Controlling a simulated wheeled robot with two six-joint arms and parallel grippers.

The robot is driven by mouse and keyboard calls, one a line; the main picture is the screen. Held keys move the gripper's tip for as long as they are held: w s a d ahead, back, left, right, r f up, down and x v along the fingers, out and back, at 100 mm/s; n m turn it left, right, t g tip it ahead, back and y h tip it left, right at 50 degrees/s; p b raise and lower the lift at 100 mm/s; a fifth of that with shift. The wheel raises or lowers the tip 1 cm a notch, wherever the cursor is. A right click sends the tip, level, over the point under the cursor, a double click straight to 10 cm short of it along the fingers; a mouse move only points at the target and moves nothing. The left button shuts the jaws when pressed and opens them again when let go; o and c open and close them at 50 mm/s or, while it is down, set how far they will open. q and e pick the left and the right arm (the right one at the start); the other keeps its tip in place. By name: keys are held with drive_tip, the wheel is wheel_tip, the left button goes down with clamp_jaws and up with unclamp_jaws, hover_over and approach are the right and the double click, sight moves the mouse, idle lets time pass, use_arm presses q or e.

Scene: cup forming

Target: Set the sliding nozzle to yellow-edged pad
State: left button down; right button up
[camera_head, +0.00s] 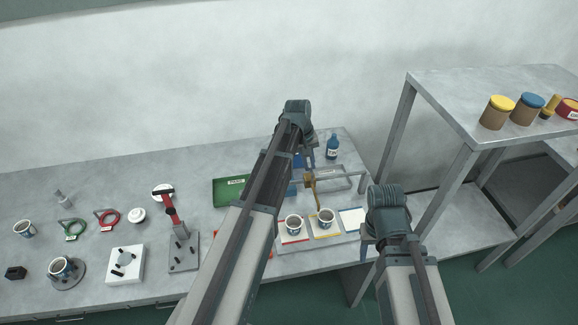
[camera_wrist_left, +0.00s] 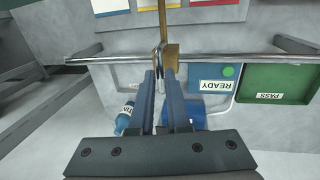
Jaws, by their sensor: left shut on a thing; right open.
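The sliding nozzle (camera_head: 311,182) is a brass-coloured piece on a grey rail. In the left wrist view its brass body (camera_wrist_left: 171,54) sits at the rail, with its thin arm in line with the yellow-edged pad (camera_wrist_left: 157,4). In the head view the yellow-edged pad (camera_head: 325,235) carries a cup (camera_head: 326,217), and the nozzle's lower end is just behind that cup. My left gripper (camera_head: 308,164) is shut on the nozzle's handle (camera_wrist_left: 160,57). My right gripper (camera_head: 367,247) is open and empty, right of the pads.
A red-edged pad (camera_head: 291,240) with a cup is to the left; an empty blue-edged pad (camera_head: 352,219) is to the right. A green PASS tray (camera_head: 228,192) and blue bottle (camera_head: 332,147) stand behind. A raised shelf (camera_head: 460,110) is at the right.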

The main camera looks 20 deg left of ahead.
use_arm(q)
drive_tip(key=shift+w+d, duration=0.4)
drive_tip(key=shift+d, duration=0.25)
drive_tip(key=shift+w+d, duration=0.4)
drive_tip(key=shift+d, duration=0.25)
drive_tip(key=c, duration=0.9)
unclamp_jaws()
drive_tip(key=shift+r, duration=0.15)
drive_tip(key=r+p, duration=0.4)
drive_tip(key=s+a+r+p, duration=0.1)
drive_tip(key=r+p, duration=0.4)
drive_tip(key=a+r+p, duration=0.1)
drive_tip(key=r+p, duration=0.3)
drive_tip(key=shift+s+a+r+p, duration=0.15)
drive_tip(key=shift+s+a+p, duration=0.05)
drive_tip(key=shift+s+p, duration=0.1)
